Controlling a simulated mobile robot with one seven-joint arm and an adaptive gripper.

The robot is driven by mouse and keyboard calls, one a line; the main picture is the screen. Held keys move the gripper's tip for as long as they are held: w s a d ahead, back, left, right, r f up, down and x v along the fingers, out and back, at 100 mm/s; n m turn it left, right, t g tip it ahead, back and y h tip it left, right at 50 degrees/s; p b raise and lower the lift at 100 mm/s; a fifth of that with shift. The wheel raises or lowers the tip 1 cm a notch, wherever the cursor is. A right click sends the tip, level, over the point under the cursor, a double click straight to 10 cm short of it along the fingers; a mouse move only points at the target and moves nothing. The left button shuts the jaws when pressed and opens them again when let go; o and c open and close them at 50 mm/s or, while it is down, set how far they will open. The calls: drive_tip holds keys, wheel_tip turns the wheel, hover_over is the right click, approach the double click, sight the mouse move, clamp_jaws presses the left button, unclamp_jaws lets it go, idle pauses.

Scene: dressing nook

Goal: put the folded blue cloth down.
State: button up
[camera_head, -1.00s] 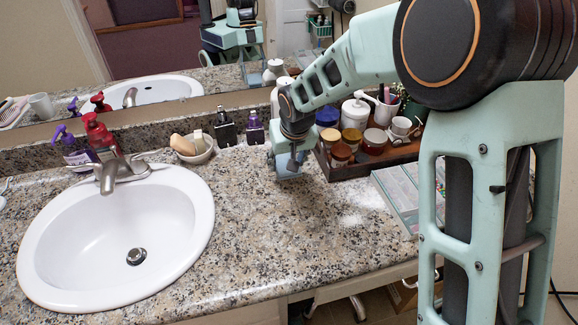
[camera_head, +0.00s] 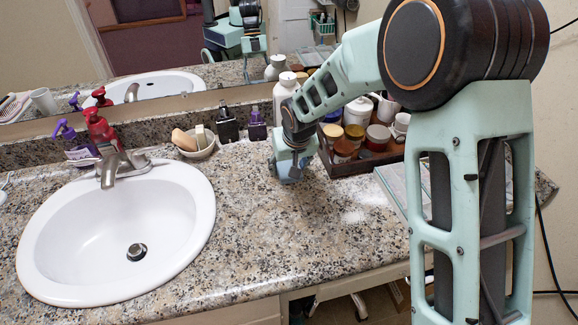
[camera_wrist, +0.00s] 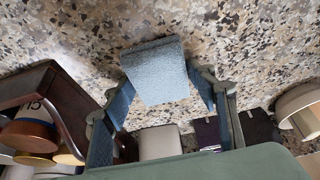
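The folded blue cloth (camera_wrist: 155,72) shows in the wrist view as a light blue block between the two fingertips of my gripper (camera_wrist: 159,80). Both fingertips appear to touch its sides, so my gripper is shut on it. In the head view my gripper (camera_head: 288,177) points down, low over the speckled counter (camera_head: 258,220), between the sink and the brown tray. There only a little blue shows at its tip. Whether the cloth's underside touches the counter is hidden.
The white sink (camera_head: 90,235) is at left. The brown tray (camera_head: 350,167) of jars stands close right of my gripper. A white bottle (camera_head: 285,95), a dark bottle (camera_head: 228,128), a purple bottle (camera_head: 257,130) and a small bowl (camera_head: 203,150) stand behind. Counter in front is clear.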

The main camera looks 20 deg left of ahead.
drive_tip(key=shift+o, duration=0.7)
drive_tip(key=shift+f, duration=0.2)
drive_tip(key=shift+r, duration=0.1)
drive_tip(key=shift+r+p, duration=0.5)
drive_tip(key=p+v, duration=0.1)
drive_tip(key=v, duration=1)
drive_tip(key=shift+r, duration=0.3)
drive_tip(key=shift+s+d, duration=0.1)
drive_tip(key=shift+d, duration=0.05)
